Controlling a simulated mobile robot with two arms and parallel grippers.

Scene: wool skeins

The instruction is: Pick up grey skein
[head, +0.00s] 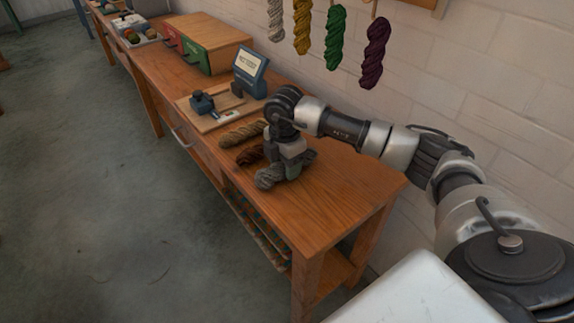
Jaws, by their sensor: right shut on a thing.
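The grey skein (267,180) lies at the near end of a row of skeins on the wooden table. My right gripper (283,172) points down over it and is shut on it, and the gripper and wrist cover part of the skein. I cannot tell whether the skein touches the tabletop. A beige skein (240,135) and a dark brown skein (249,155) lie just beyond it. My left gripper is not in view.
The wooden table (335,205) has clear room at its near end. Beyond the skeins are a board with a dark device, a blue sign stand (250,72) and a green-fronted drawer box (195,53). Several skeins hang on the wall, including a purple one (375,55).

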